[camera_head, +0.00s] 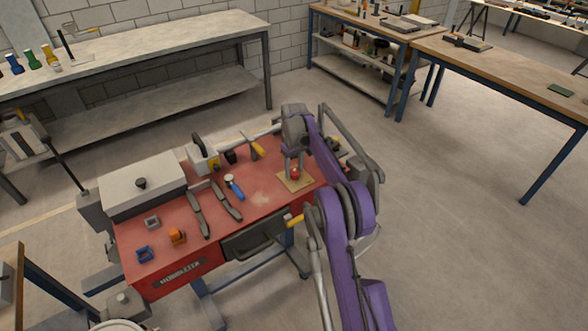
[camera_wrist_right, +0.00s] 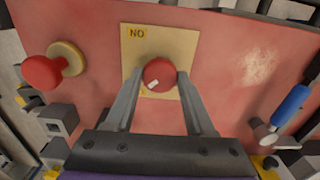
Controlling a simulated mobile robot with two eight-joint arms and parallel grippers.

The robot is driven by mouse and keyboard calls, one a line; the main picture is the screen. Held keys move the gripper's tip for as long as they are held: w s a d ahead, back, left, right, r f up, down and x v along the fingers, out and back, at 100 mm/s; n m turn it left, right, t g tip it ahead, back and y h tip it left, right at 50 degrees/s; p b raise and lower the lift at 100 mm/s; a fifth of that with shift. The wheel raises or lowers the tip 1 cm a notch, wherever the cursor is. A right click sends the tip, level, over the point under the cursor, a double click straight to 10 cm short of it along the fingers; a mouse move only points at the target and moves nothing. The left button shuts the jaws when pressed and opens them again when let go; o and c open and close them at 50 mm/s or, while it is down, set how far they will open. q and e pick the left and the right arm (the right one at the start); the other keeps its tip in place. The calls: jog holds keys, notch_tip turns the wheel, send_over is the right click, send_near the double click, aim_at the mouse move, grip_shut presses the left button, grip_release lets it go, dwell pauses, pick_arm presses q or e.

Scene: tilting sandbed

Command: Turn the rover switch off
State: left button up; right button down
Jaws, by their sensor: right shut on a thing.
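The rover switch is a round red knob (camera_head: 295,174) on a square yellowish plate (camera_head: 305,184) on the red bench top. In the right wrist view the knob (camera_wrist_right: 158,75) bears a small white mark on its lower left. The plate (camera_wrist_right: 184,42) shows the letters "NO" at its upper left in that view; marks below the knob are mostly hidden. My right gripper (camera_head: 294,166) reaches down from above. In the right wrist view its fingers (camera_wrist_right: 159,78) are shut on the knob, one on each side. My left gripper is out of view.
Left on the red bench (camera_head: 262,197) lie a blue-handled tool (camera_head: 234,187), dark bars (camera_head: 199,213), an orange part (camera_head: 177,236) and a grey box (camera_head: 140,184). A red mushroom button (camera_wrist_right: 42,73) stands left of the plate in the right wrist view.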

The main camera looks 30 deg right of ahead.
aim_at(294, 171)
jog(key=shift+c, duration=1.3)
grip_release()
jog(key=shift+r, duration=0.1)
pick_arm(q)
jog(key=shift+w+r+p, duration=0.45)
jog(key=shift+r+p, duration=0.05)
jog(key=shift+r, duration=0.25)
pick_arm(e)
notch_tip(294, 171, up, 11)
jog(key=shift+f, duration=0.2)
